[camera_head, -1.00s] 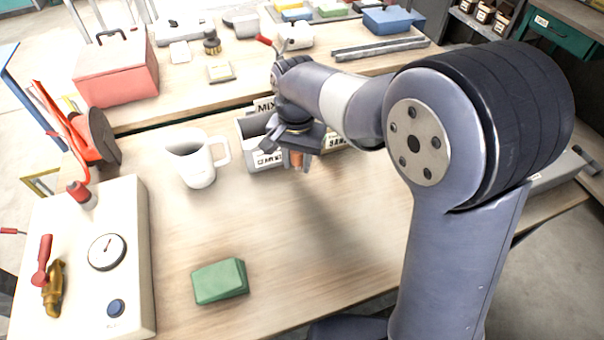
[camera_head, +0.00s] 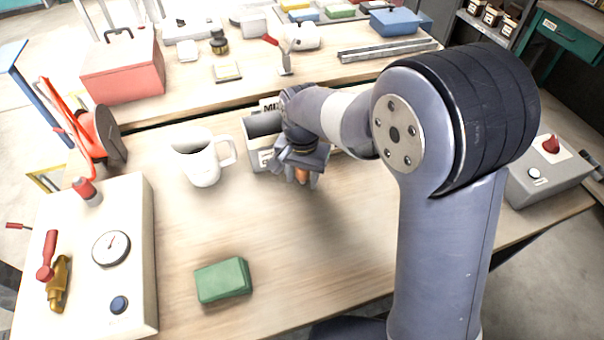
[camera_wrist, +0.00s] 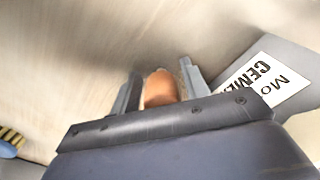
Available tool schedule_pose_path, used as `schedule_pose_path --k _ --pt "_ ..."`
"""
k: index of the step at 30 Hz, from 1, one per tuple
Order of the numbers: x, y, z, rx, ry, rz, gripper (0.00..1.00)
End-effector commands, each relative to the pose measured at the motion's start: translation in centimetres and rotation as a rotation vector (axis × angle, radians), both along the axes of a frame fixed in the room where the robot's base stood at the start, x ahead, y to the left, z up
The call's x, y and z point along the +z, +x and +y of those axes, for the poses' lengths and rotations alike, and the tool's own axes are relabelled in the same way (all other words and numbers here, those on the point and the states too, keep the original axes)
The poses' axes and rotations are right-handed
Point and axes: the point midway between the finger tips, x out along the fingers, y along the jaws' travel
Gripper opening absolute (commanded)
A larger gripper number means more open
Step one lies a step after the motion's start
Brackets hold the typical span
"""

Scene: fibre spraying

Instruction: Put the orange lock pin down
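The orange lock pin (camera_wrist: 160,88) sits between the two fingers of my gripper (camera_wrist: 160,92) in the wrist view. In the head view a bit of the orange pin (camera_head: 302,174) shows between the fingertips of my gripper (camera_head: 305,178). The gripper is shut on the pin, pointing down over the wooden table (camera_head: 330,240), in front of the grey bins. I cannot tell whether the pin's lower end touches the table.
A grey bin (camera_head: 262,160) labelled cement is just behind the gripper, and its label (camera_wrist: 265,80) is close on the right in the wrist view. A white mug (camera_head: 200,160) stands to the left. A green block (camera_head: 222,280) lies at the front. The table between is clear.

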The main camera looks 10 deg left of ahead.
Motion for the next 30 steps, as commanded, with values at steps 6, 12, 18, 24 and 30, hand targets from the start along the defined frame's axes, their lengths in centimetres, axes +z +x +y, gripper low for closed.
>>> schedule_pose_path --k 6,12,18,24,30 --pt "0.0 0.0 0.0 0.0 0.0 0.0 0.51" --pt "0.6 0.0 0.0 0.0 0.001 -0.001 0.51" --pt "3.8 0.1 0.1 0.0 0.003 -0.005 0.51" --pt "8.3 0.1 0.1 0.0 0.004 -0.004 0.51" --pt "11.3 0.1 0.0 0.0 0.002 -0.002 0.51"
